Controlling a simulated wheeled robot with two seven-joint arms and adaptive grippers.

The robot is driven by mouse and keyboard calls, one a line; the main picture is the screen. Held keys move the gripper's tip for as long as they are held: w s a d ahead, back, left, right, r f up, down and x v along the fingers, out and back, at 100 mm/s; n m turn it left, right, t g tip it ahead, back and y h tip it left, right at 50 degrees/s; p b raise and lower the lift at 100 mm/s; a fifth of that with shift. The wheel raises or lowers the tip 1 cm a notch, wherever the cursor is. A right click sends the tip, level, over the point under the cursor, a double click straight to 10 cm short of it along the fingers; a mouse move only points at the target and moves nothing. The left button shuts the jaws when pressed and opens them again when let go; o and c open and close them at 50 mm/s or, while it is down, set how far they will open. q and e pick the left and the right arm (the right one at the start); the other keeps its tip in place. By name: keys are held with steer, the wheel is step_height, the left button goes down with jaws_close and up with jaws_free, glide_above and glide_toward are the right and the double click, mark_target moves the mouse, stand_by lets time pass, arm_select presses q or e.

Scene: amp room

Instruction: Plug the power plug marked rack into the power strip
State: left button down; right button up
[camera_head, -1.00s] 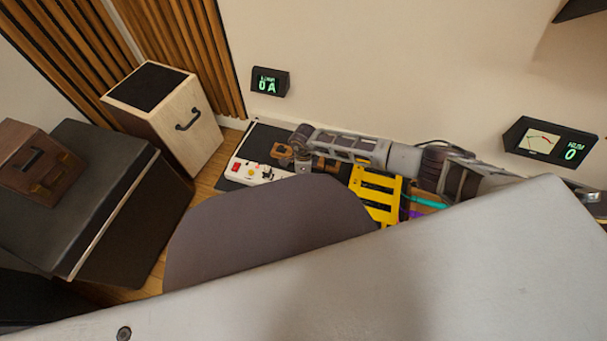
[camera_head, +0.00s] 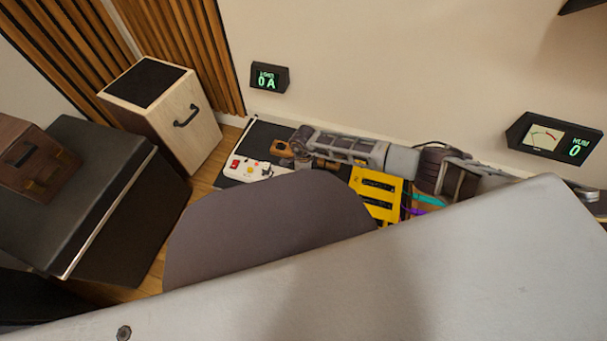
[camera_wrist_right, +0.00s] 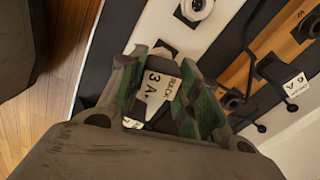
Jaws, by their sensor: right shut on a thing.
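The power strip (camera_head: 248,171) is white with a red switch and lies on a dark mat near the wall in the head view. My right gripper (camera_head: 284,151) is over its right part. The strip's white body with round sockets (camera_wrist_right: 195,8) shows beyond the fingers. The plug's prongs are hidden, so I cannot tell whether it touches a socket. My left gripper is not in view.
Another plug with a white 6 A label (camera_wrist_right: 292,85) lies to the right in the wrist view. A yellow slotted rack (camera_head: 377,193) stands right of the strip, under my arm. A wooden box (camera_head: 165,110) stands to the left.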

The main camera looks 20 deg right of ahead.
steer(key=shift+f, duration=0.3)
stand_by(0.5)
steer(key=o, duration=1.1)
steer(key=shift+r, duration=0.15)
step_height(320, 180, up, 12)
stand_by(0.4)
steer(key=shift+f, duration=0.2)
stand_by(0.8)
